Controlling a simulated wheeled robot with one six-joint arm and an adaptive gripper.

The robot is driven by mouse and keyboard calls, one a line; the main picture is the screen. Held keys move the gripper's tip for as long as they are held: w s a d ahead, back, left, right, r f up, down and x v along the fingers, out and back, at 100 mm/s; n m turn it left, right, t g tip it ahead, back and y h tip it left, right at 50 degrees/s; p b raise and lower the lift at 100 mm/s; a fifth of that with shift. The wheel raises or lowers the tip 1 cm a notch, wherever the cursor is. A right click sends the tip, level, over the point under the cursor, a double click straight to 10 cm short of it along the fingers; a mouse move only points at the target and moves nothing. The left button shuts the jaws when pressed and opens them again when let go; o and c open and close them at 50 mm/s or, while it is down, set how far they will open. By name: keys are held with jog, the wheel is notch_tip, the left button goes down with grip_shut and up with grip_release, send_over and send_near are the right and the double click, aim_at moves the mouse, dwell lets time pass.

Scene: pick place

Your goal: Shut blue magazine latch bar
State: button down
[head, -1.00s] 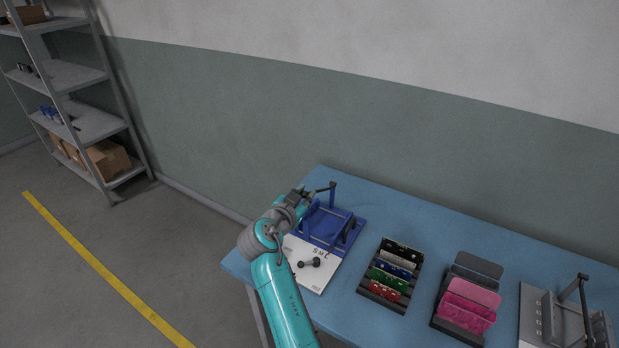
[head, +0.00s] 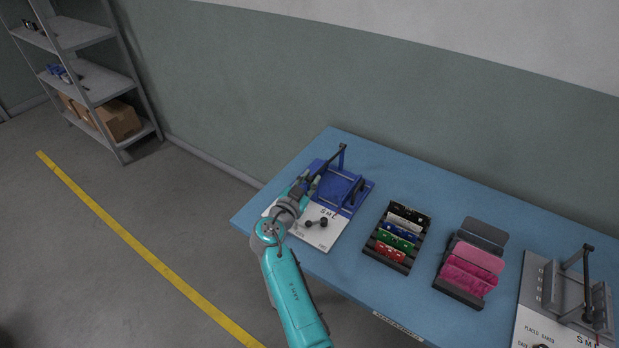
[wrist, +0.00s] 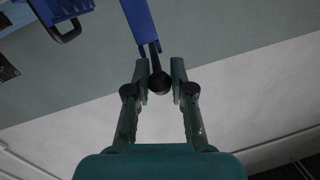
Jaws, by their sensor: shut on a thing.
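The blue magazine (head: 357,196) stands at the table's back left corner, with a post at its back. A dark latch bar (head: 332,159) runs from the post's top, slanting down to the left toward my gripper (head: 309,183). In the wrist view, a blue bar (wrist: 139,22) ends in a dark round knob (wrist: 159,83). My gripper (wrist: 160,82) has a finger on each side of this knob and is shut on it. The bar is raised above the magazine's body. The bar's far end is hidden by my gripper in the head view.
A white panel (head: 324,236) with a dark knobbed part lies in front of the magazine. A rack of coloured cards (head: 385,262), a holder with pink plates (head: 455,290) and a grey magazine (head: 536,276) stand to the right. The wall is close behind.

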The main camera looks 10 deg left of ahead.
jog(key=shift+f, duration=0.1)
jog(key=c, duration=1)
grip_release()
jog(key=v, duration=1.2)
